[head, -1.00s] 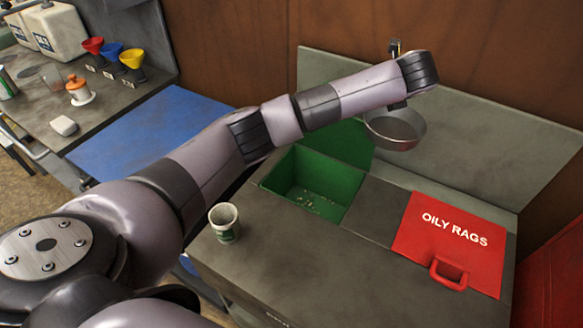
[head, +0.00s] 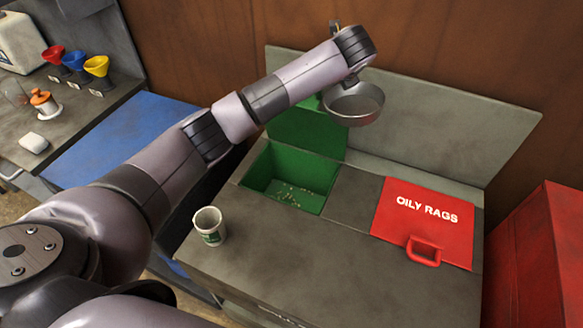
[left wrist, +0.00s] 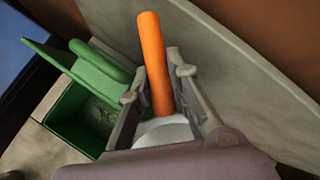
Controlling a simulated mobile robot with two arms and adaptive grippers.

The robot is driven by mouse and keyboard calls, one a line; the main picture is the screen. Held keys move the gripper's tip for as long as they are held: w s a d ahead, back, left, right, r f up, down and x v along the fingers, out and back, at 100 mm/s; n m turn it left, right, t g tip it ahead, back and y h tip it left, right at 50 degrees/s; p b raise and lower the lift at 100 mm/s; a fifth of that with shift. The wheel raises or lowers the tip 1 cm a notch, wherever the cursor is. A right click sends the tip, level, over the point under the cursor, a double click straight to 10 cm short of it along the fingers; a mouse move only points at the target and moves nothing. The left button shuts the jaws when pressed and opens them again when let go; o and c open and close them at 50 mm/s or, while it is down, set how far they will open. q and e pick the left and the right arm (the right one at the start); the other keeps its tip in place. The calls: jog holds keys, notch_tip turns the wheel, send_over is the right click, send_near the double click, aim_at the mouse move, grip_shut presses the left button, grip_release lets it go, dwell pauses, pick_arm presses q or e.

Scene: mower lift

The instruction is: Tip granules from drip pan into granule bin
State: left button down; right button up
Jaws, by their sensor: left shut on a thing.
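The grey metal drip pan (head: 353,108) hangs roughly level in the air behind and to the right of the granule bin's opening. No granules can be made out in it. The green granule bin (head: 262,172) is open, its green lid (head: 300,128) raised at the back, with pale granules (head: 290,195) on its floor. My left gripper (left wrist: 158,85) is shut on the pan's orange handle (left wrist: 152,50); its fingers are mostly hidden in the head view. The left wrist view shows part of the pan (left wrist: 165,132) and the bin (left wrist: 70,112) to the left. My right gripper is not in view.
A red OILY RAGS lid (head: 425,220) covers the bench's right part. A white and green cup (head: 209,226) stands at the bin's front left. A sloping grey panel (head: 430,115) rises behind. A red cabinet (head: 535,260) is at right; a blue surface (head: 125,140) lies left.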

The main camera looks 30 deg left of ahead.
pick_arm(q)
jog(key=shift+s+a+r+h+p, duration=0.2)
jog(key=shift+a+r+h+p, duration=0.2)
jog(key=shift+r+p, duration=0.35)
jog(key=shift+a+n, duration=0.1)
jog(key=shift+n, duration=0.2)
jog(key=shift+a, duration=0.1)
jog(key=p, duration=0.1)
jog(key=a+r+h+p, duration=0.1)
jog(key=p, duration=0.1)
jog(key=shift+s+n+t, duration=0.2)
jog(key=shift+n+t, duration=0.1)
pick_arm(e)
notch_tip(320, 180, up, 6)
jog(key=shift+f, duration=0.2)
pick_arm(q)
jog(key=shift+a+h+p, duration=0.35)
jog(key=shift+h+p, duration=0.05)
jog(key=shift+p, duration=0.15)
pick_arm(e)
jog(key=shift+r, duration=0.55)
pick_arm(q)
jog(key=shift+s+a+r, duration=0.1)
jog(key=shift+r, duration=0.05)
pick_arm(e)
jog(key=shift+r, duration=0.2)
